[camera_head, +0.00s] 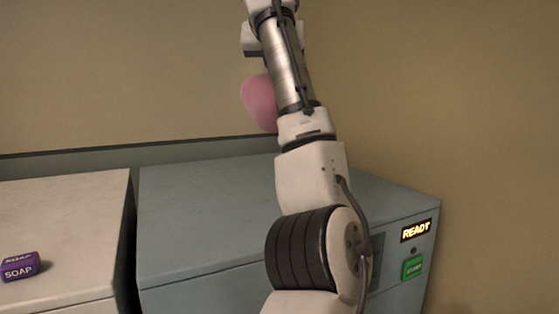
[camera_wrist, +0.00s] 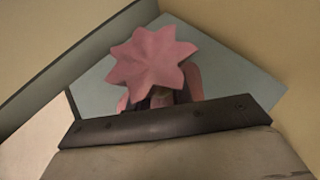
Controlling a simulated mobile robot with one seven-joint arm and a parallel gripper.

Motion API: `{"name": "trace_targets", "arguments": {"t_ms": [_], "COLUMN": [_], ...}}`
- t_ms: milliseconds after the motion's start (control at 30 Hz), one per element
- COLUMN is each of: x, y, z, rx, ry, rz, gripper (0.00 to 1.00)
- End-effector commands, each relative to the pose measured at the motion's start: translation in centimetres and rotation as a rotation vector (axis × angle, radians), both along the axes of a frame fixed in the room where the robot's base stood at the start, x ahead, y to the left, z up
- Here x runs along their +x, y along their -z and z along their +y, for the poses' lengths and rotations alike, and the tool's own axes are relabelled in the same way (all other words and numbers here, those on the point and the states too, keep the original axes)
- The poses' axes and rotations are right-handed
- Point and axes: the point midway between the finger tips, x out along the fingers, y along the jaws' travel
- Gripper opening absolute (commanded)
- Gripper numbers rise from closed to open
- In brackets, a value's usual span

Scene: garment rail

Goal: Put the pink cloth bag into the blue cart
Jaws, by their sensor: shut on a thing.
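The pink cloth bag (camera_head: 260,102) shows partly behind my raised arm in the head view, held up above the blue-grey machine. In the wrist view the bag (camera_wrist: 150,58) has a pointed, star-shaped top and sits just beyond my gripper (camera_wrist: 160,97). My gripper is shut on the bag; its fingertips are mostly hidden by the cloth. In the head view the arm hides the gripper's jaws. The blue cart is not in view.
A blue-grey machine (camera_head: 200,215) with a lit READY sign (camera_head: 416,230) and a green button (camera_head: 412,267) stands below my arm. To its left is a pale machine (camera_head: 70,220) with a purple soap box (camera_head: 19,267) on it. Walls stand behind and at right.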

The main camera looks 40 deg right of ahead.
Motion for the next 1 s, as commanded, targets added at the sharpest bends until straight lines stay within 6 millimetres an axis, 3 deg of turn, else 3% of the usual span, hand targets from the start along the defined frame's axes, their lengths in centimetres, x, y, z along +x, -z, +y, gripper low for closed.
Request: {"name": "trace_targets", "arguments": {"t_ms": [33, 400, 900, 1000], "x": [0.0, 0.0, 0.0, 0.0], "y": [1.9, 9.9, 15.6, 15.9], "z": [-0.1, 0.0, 0.0, 0.1], "rx": [-0.004, -0.002, 0.000, -0.001], "ry": [-0.001, -0.002, -0.002, -0.002], "rz": [0.001, 0.000, -0.001, -0.002], "gripper": [0.00, 0.00, 0.00, 0.00]}}
